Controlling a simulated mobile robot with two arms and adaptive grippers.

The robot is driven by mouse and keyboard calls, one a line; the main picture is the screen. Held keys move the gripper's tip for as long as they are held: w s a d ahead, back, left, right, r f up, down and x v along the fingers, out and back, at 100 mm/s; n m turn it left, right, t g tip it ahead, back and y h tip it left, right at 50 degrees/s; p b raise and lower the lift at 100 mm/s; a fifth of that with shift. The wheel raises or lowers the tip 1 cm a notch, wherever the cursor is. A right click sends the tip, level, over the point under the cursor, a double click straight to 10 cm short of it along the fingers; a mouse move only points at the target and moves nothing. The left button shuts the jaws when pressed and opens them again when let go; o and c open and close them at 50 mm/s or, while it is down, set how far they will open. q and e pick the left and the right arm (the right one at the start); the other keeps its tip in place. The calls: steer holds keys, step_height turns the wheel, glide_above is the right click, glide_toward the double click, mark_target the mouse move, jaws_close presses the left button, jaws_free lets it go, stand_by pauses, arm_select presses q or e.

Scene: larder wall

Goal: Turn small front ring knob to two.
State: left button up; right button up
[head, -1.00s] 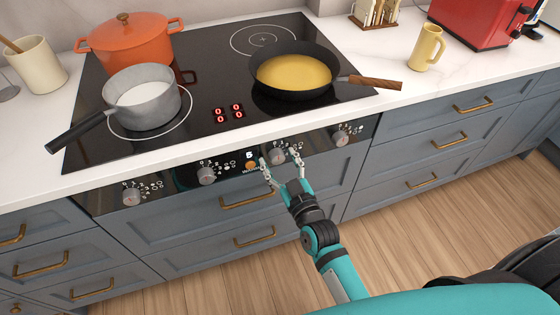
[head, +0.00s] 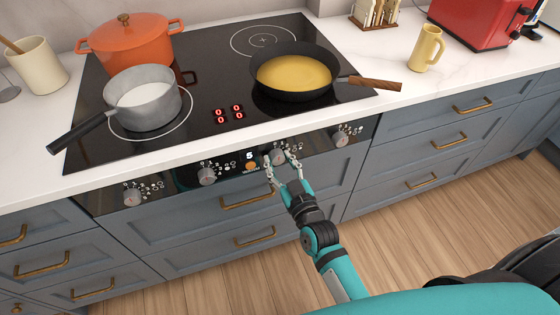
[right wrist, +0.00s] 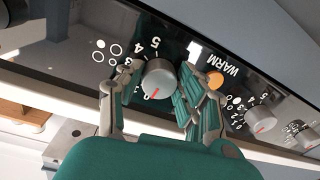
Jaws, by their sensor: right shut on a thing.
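The control strip on the hob's front has a row of grey knobs with red marks. My right gripper (head: 279,158) has its fingers on either side of the third knob from the left (head: 279,155), shut on it. In the right wrist view this knob (right wrist: 158,78) sits between the fingers, with its red mark by the 0. A ring diagram of several dots, one filled, is printed beside it. The red display (head: 228,114) on the hob shows zeros. My left gripper is not in view.
An orange pot (head: 129,43), a grey saucepan (head: 142,97) and a black pan (head: 292,70) with yellow contents stand on the hob. Other knobs (head: 207,175) and an orange button (head: 251,166) marked WARM are nearby. Drawer handles (head: 247,200) jut out below.

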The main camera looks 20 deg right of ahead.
steer(key=m+p, duration=0.1)
steer(key=m, duration=0.4)
steer(key=shift+a+p, duration=0.1)
steer(key=shift+p, duration=0.3)
steer(key=m, duration=0.3)
steer(key=shift+m+p, duration=0.3)
steer(key=shift+a+m+t, duration=0.1)
steer(key=shift+m+t, duration=0.2)
steer(key=shift+m, duration=1)
steer(key=shift+h, duration=0.3)
steer(key=o, duration=1.1)
steer(key=shift+o, duration=0.2)
